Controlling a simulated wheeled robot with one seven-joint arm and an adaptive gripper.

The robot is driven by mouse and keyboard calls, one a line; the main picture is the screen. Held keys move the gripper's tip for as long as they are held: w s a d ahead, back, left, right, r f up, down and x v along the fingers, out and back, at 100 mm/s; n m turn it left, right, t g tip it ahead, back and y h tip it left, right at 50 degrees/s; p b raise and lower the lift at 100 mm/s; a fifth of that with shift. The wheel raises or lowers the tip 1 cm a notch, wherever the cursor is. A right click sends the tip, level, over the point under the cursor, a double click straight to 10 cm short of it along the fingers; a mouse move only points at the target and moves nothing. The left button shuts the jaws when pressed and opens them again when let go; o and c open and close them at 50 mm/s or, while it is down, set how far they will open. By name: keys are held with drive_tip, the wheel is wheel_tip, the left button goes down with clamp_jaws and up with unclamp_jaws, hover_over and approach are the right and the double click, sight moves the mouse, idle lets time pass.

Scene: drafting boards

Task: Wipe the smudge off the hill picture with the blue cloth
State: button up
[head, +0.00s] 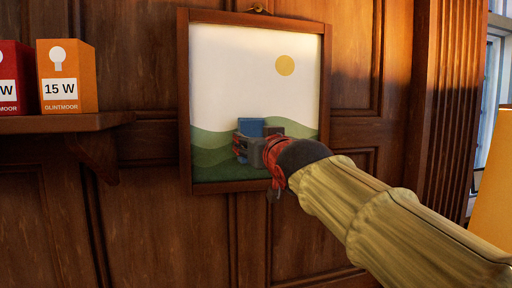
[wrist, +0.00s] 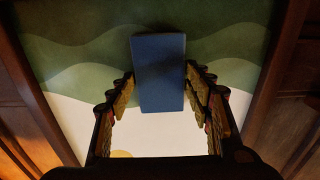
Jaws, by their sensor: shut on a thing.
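The hill picture (head: 235,85) hangs on the wood wall in a brown frame, with green hills, a pale sky and a yellow sun. It also fills much of the wrist view (wrist: 85,60). My gripper (head: 255,135) is in front of its lower middle, over the hills. In the wrist view my gripper (wrist: 158,85) is shut on the blue cloth (wrist: 158,70), a flat block between the fingers. The cloth also shows in the head view (head: 250,127). I cannot tell whether it touches the picture. No smudge shows; the cloth and gripper hide part of the hills.
A wooden shelf (head: 60,124) to the left holds an orange bulb box (head: 68,97) and a red box (head: 12,105). A window (head: 493,75) and a yellow-orange surface (head: 495,185) are at the right edge. The wall below the picture is bare.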

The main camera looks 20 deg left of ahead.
drive_tip(key=shift+s+a+r+p, duration=0.15)
drive_tip(key=shift+r+p, duration=0.3)
drive_tip(key=shift+r, duration=0.45)
drive_tip(key=shift+r+p, duration=0.15)
drive_tip(key=shift+p, duration=0.3)
drive_tip(key=shift+r+p, duration=0.1)
drive_tip(key=shift+p, duration=0.25)
drive_tip(key=p, duration=0.2)
drive_tip(key=shift+w+d+p, duration=0.3)
drive_tip(key=shift+d+p, duration=0.05)
drive_tip(key=shift+d, duration=0.05)
drive_tip(key=p, duration=0.2)
drive_tip(key=shift+w+d+p, duration=0.25)
drive_tip(key=shift+d+p, duration=0.15)
drive_tip(key=p, duration=1)
drive_tip(key=shift+w+d+r, duration=0.4)
drive_tip(key=shift+c, duration=0.5)
drive_tip(key=p, duration=0.6)
drive_tip(key=shift+w+d+f+p, duration=0.1)
drive_tip(key=shift+d+f+p, duration=0.15)
drive_tip(key=shift+d+p, duration=0.15)
